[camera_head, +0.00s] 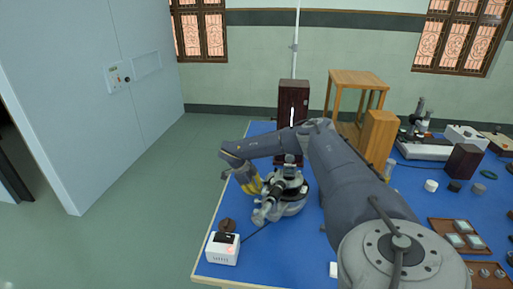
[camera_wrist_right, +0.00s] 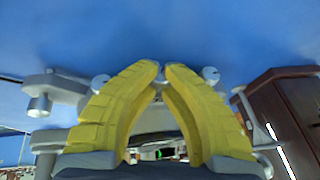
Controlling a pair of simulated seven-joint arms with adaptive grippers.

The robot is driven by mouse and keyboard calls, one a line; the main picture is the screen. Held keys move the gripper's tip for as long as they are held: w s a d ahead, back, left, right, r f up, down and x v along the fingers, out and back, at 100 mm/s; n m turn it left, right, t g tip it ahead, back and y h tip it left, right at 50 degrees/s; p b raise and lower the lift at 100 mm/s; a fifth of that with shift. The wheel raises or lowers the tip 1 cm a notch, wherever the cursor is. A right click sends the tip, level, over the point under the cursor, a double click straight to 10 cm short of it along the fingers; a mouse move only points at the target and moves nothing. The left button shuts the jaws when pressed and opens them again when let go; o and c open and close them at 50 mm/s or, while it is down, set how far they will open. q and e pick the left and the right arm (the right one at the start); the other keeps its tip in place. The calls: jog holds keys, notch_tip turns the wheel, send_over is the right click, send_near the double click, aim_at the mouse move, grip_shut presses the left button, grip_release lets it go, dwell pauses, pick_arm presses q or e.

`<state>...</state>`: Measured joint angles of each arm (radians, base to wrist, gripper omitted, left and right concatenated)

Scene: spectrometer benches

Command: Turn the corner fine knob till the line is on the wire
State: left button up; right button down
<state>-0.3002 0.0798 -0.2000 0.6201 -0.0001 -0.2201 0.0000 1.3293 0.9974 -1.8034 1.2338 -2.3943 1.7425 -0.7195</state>
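The grey spectrometer (camera_head: 288,203) stands on the near left part of the blue bench, with its tubes and round base partly hidden by my arm. My right gripper (camera_head: 256,190), with yellow fingers, is at its left side. In the right wrist view the yellow fingertips (camera_wrist_right: 161,68) nearly meet, with a narrow gap. A small pale piece (camera_wrist_right: 160,77) shows between them; I cannot tell if they grip it. Round grey knobs show left (camera_wrist_right: 100,82) and right (camera_wrist_right: 210,74) of the fingers. The line and wire cannot be made out. My left gripper is out of view.
A dark wooden lamp housing (camera_head: 287,95) with a bright slit stands behind the spectrometer. A white box (camera_head: 222,249) and a small brown round item (camera_head: 227,226) sit near the bench's left edge. A wooden stand (camera_head: 357,80) and other instruments are to the right.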

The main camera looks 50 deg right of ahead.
jog(key=shift+a+h, duration=0.1)
jog(key=shift+h, duration=0.2)
dwell(0.4)
jog(key=c, duration=1.3)
grip_release()
jog(key=shift+o, duration=0.2)
jog(key=v, duration=1.2)
